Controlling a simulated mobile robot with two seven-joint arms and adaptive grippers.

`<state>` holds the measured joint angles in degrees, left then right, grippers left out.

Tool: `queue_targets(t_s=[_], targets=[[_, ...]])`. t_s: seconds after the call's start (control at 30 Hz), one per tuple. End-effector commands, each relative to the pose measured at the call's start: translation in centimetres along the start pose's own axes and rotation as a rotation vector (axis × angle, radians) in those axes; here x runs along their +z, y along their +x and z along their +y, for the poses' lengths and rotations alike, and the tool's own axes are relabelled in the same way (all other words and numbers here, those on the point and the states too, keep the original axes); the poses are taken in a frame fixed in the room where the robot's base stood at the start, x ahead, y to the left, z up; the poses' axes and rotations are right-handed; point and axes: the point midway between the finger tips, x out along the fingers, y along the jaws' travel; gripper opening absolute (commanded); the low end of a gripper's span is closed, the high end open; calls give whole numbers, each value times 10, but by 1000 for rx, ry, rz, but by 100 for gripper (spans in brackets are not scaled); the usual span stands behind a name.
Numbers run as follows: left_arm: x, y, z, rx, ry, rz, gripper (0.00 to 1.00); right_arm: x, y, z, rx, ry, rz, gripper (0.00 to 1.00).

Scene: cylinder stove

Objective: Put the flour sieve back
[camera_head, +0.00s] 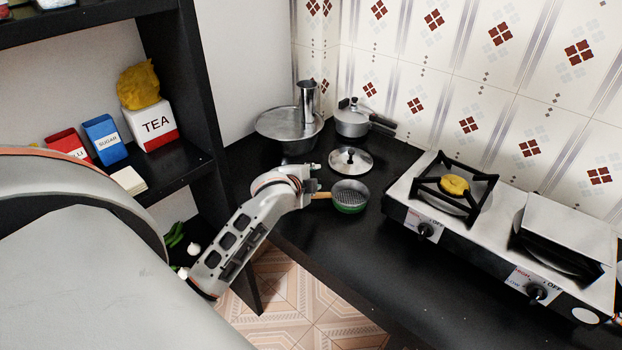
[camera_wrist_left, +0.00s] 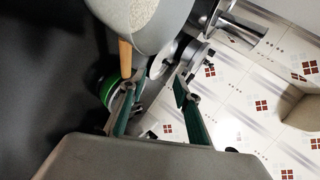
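The flour sieve (camera_head: 350,190) is a round grey mesh bowl with a short wooden handle, on the black counter in the head view. Green shows at its lower edge. My left gripper (camera_head: 312,182) is at the handle end, left of the bowl. Whether the handle touches a finger is unclear. My right gripper is not in view.
A pot lid (camera_head: 350,160) lies behind the sieve. A lidded pot (camera_head: 352,118) and a wide steel vessel (camera_head: 285,124) stand at the back. A two-burner stove (camera_head: 505,215) is right. A black shelf (camera_head: 180,165) holds boxes at left. The front counter is clear.

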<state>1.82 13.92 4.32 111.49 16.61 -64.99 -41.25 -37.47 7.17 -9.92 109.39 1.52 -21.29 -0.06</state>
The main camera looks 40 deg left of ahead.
Motion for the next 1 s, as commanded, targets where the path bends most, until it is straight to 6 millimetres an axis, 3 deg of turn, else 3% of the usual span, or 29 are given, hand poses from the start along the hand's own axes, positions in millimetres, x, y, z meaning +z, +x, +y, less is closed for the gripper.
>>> queue_targets(t_s=[0.17,0.5,0.7,1.0], targets=[[-2,-12,-10,-3,0,1,32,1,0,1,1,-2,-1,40],[-3,-82,-9,-2,0,2,32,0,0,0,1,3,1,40],[-2,-113,-9,-1,0,1,32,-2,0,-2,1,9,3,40],[-2,-126,-9,-1,0,0,32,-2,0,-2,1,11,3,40]])
